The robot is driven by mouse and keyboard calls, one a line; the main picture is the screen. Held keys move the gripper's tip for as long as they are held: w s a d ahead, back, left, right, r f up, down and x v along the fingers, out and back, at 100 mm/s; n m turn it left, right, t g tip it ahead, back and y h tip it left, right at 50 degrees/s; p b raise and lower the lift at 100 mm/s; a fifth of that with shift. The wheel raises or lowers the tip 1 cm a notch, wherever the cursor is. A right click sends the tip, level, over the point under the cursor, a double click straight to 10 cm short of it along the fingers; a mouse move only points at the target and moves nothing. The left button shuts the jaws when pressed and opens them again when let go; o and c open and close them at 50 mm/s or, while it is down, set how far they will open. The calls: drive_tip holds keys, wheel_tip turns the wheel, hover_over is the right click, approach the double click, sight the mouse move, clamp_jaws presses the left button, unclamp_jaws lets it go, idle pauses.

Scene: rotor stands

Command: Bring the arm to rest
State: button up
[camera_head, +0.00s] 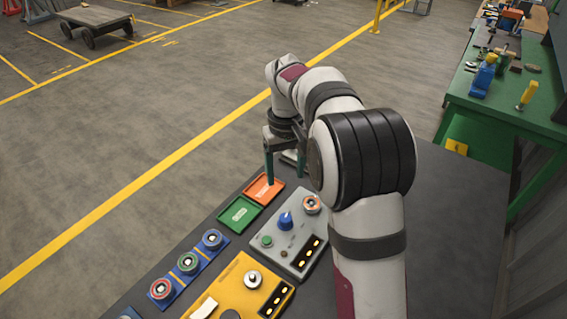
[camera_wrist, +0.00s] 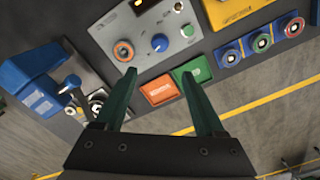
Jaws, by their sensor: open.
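My gripper (camera_head: 285,170) hangs above the far end of the dark table, over the orange tray (camera_head: 264,189). In the wrist view my gripper (camera_wrist: 161,88) shows two green fingers spread apart with nothing between them. The orange tray (camera_wrist: 159,90) and the green tray (camera_wrist: 192,73) lie beyond the fingers, and the right finger passes in front of part of the green tray. My arm is bent and reaches out from the lower right in the head view.
A grey panel (camera_head: 284,248) with a blue knob, a yellow panel (camera_head: 232,280) and a row of ring-topped blue blocks (camera_head: 188,263) stand nearby. A blue device (camera_wrist: 40,88) stands at left in the wrist view. A green workbench (camera_head: 480,100) is at right. The floor beyond is open.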

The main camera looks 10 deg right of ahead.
drive_tip(key=s+r+m+y, duration=0.1)
drive_tip(key=s+r+m, duration=0.15)
drive_tip(key=s, duration=0.65)
drive_tip(key=s+r+m, duration=0.1)
drive_tip(key=s+r, duration=0.2)
drive_tip(key=s, duration=0.5)
drive_tip(key=s+a+f+m, duration=0.1)
drive_tip(key=s+f+m, duration=0.1)
drive_tip(key=s, duration=0.6)
drive_tip(key=s+a+f+m, duration=0.1)
drive_tip(key=s+f+m, duration=0.1)
drive_tip(key=s, duration=0.5)
drive_tip(key=shift+s+y, duration=0.35)
drive_tip(key=shift+y, duration=0.05)
